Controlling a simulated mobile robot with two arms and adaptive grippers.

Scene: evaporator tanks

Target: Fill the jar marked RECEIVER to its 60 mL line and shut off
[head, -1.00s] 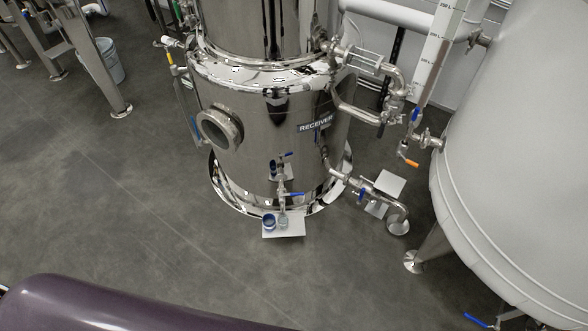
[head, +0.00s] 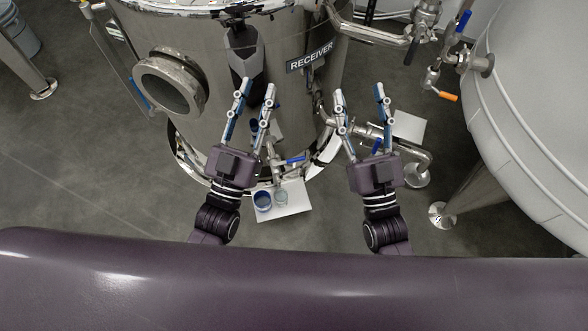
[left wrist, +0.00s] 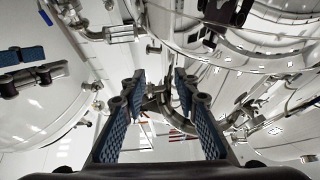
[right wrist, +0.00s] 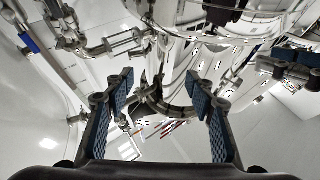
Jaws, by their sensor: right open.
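The small clear jar (head: 281,197) stands on a pale plate (head: 295,212) at the foot of the steel tank (head: 215,105). A blue round lid or cup (head: 262,201) is beside it. The jar's markings and liquid level are too small to read. The sign RECEIVER (head: 310,57) is on the tank. A blue-handled valve (head: 296,159) is above the jar. My left gripper (head: 258,86) is open and empty, in front of the tank beyond the jar in the picture. My right gripper (head: 359,90) is open and empty, to the right; both wrist views show parted fingers.
A pale tank (head: 535,110) stands at the right with an orange-handled valve (head: 447,96). A steel pipe run and a second pale plate (head: 409,127) lie right of my right gripper. A round port (head: 168,82) juts from the steel tank.

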